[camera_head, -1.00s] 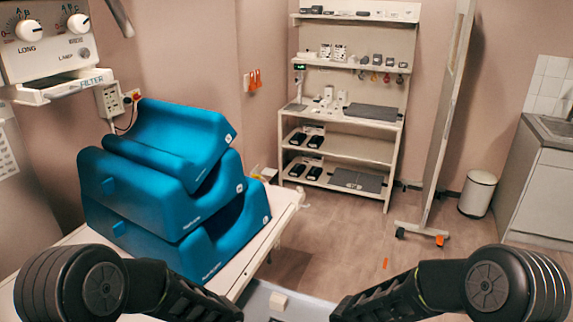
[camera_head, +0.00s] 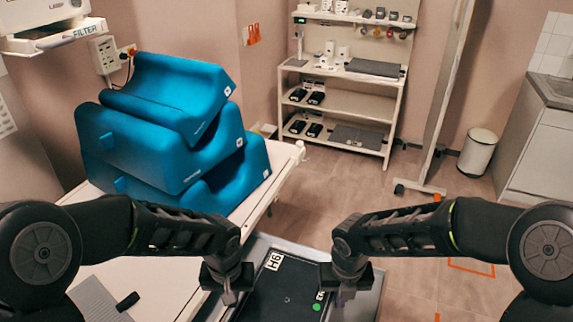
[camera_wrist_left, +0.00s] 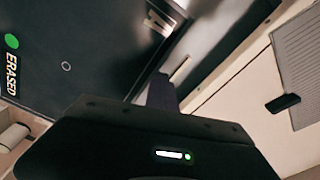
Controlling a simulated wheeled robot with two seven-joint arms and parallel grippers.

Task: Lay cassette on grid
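A black cassette (camera_head: 280,290) with a white letter label and a green dot lies flat between my two grippers; the left wrist view shows it close (camera_wrist_left: 80,45), with "ERASED" beside the dot. My left gripper (camera_head: 229,290) points down at its left edge and my right gripper (camera_head: 344,290) at its right edge. Whether either touches or grips it cannot be told. In the left wrist view a dark finger (camera_wrist_left: 161,92) stands by the cassette's edge. A grey ribbed panel (camera_head: 94,299), possibly the grid, lies at lower left beside a black handle; it also shows in the left wrist view (camera_wrist_left: 302,65).
Blue foam supports (camera_head: 165,135) are stacked on the white table (camera_head: 277,175) at left. A grey metal tray or cart top (camera_head: 368,300) surrounds the cassette. A shelf unit (camera_head: 350,103) stands at the back, with a panel stand (camera_head: 440,105) and bin (camera_head: 478,153) at right.

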